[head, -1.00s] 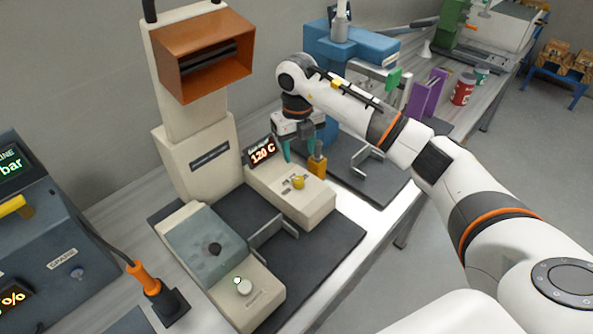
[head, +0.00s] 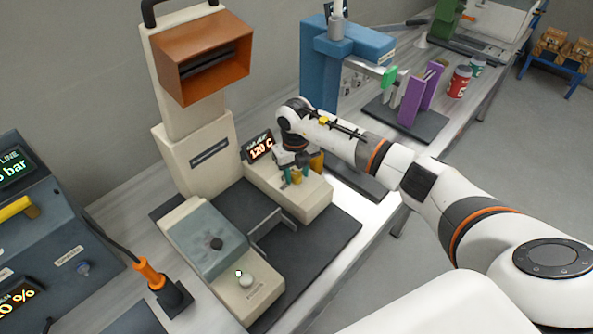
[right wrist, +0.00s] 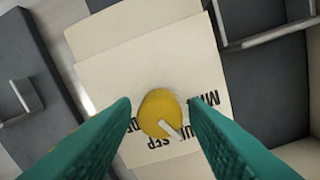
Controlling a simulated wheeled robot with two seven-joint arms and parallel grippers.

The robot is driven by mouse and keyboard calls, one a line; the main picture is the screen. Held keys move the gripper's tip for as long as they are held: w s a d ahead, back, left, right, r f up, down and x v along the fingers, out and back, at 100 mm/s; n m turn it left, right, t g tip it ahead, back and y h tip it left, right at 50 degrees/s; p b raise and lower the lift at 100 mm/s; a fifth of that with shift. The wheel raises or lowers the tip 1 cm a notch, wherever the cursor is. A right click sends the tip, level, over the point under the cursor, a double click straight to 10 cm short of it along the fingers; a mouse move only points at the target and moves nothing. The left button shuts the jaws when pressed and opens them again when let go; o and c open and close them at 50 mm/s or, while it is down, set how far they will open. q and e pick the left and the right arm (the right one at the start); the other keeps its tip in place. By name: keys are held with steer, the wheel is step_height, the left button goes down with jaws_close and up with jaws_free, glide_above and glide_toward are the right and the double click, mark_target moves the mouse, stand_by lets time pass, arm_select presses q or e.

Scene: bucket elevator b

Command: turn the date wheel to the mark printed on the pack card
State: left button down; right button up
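The date wheel, a yellow knob (right wrist: 160,113) with a white pointer, sits on a cream plate (right wrist: 118,70) in the right wrist view. Month letters, including SEP, are printed below and to the right of it, partly hidden. The pointer aims down and right. My right gripper (right wrist: 160,102) is open, with one teal finger on each side of the knob and gaps showing. In the head view my right gripper (head: 297,176) is over the cream box (head: 310,205), largely covering the knob. I cannot make out a pack card. My left gripper is not in view.
A display reading 120 C (head: 260,147) stands behind the box's left end. An orange-yellow block (head: 317,162) is close beside the gripper. The tall cream machine with an orange hood (head: 205,55) rises at left. A metal bracket (head: 268,226) stands on the dark mat in front.

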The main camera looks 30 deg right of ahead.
steer(key=c, duration=0.7)
steer(key=shift+f+n+b, duration=0.1)
steer(key=shift+n+b, duration=0.6)
steer(key=shift+b, duration=0.1)
steer(key=n+b, duration=0.3)
steer(key=shift+d, duration=0.1)
steer(key=n+b, duration=0.3)
steer(key=shift+n+b, duration=0.65)
steer(key=shift+n, duration=0.55)
steer(key=o, duration=1)
